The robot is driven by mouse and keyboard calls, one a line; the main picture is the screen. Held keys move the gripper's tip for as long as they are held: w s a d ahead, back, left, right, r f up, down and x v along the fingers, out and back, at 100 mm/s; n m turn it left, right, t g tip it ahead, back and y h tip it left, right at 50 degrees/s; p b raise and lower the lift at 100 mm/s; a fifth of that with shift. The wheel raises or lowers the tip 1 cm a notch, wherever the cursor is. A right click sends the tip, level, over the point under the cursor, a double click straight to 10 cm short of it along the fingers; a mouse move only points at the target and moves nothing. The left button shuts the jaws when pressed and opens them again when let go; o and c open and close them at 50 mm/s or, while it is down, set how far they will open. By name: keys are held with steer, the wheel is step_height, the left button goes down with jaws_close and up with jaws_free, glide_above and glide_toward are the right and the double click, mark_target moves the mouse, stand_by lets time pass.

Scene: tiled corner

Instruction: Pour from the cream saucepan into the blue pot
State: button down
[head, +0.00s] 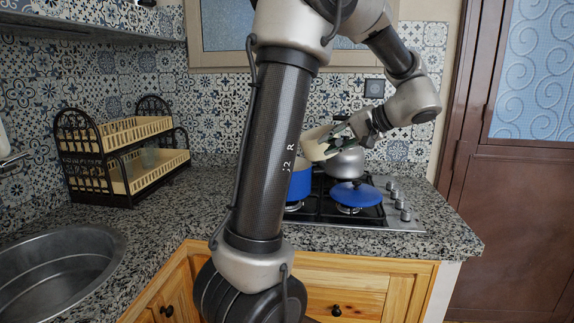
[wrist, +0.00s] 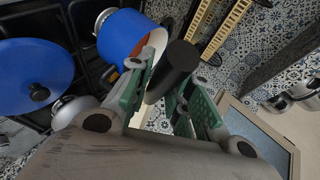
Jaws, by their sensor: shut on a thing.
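The cream saucepan (head: 317,143) is held in the air above the stove, tilted, beside and over the blue pot (head: 300,184). My gripper (head: 341,134) is shut on its dark handle, which shows between the green fingers in the wrist view (wrist: 175,70). A cream part of the saucepan (wrist: 156,45) shows there at the blue pot's rim (wrist: 122,34). The blue pot stands upright on the stove, partly hidden behind my arm in the head view. The contents of the saucepan and any stream are not clearly visible.
A grey kettle (head: 346,163) stands at the back of the black stove (head: 375,218). A blue lid (head: 356,195) lies on the front burner. A two-tier dish rack (head: 118,180) and a sink (head: 60,275) are at left. Counter between rack and stove is clear.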

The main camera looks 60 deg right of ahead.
steer(key=s+d+r+m+t+y, duration=0.1)
steer(key=s+d+r+t, duration=0.2)
steer(key=s+d, duration=0.3)
steer(key=shift+s+r+m, duration=0.3)
steer(key=shift+s+r, duration=0.25)
steer(key=shift+s, duration=0.05)
